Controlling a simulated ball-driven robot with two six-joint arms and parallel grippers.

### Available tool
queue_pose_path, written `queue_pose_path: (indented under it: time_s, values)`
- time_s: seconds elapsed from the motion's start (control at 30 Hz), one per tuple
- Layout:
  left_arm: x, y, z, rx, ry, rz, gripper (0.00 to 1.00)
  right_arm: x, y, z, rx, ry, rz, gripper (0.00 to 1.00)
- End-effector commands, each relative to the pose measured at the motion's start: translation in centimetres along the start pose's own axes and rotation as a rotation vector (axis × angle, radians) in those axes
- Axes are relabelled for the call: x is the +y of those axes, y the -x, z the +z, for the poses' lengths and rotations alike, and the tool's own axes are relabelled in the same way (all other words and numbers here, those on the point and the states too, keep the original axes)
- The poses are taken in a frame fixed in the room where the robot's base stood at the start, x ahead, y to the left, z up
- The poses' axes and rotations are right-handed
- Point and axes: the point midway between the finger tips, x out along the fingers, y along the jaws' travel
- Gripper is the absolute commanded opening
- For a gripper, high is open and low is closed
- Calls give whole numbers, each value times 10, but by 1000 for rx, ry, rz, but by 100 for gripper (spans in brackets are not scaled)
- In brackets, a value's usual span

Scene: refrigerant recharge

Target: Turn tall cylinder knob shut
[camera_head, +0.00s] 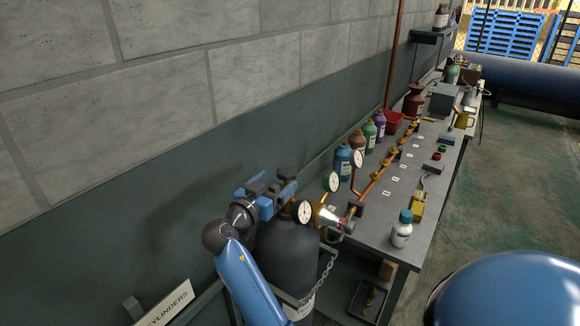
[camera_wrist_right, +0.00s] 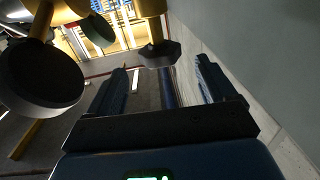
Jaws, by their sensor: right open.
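The tall cylinder (camera_head: 285,252) is dark grey and stands upright against the wall, at the near end of the bench. Its dark, faceted knob (camera_wrist_right: 160,54) sits on a brass valve (camera_wrist_right: 151,22) in the right wrist view. My right gripper (camera_head: 286,186) is at the cylinder's top in the head view. Its jaws also show in the right wrist view (camera_wrist_right: 160,72), open, with the knob in line with the gap, around or just beyond the fingertips. I see no grip on it. In the head view the jaws partly hide the valve top. My left gripper is out of view.
A chain (camera_head: 326,268) runs by the cylinder. The bench (camera_head: 385,232) holds bottles, a white jar (camera_head: 402,229) and a copper manifold. The wall (camera_head: 120,235) is close on the left.

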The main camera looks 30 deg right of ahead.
Motion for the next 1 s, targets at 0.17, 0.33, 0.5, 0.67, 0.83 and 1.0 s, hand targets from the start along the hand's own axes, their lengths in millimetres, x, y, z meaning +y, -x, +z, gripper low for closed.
queue_pose_path:
  time_s: [0.17,0.33,0.5,0.67,0.83,1.0]
  values:
    - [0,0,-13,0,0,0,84,1,-31,-3,0,2,2,84]
    - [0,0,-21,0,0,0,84,0,-57,-3,0,2,1,84]
    - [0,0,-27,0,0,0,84,0,-75,-2,0,3,-1,84]
    - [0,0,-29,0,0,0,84,0,-84,-1,0,1,-2,84]
    - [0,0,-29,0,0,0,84,0,-86,0,0,1,-3,84]
    - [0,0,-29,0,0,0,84,0,-85,0,0,1,-3,81]
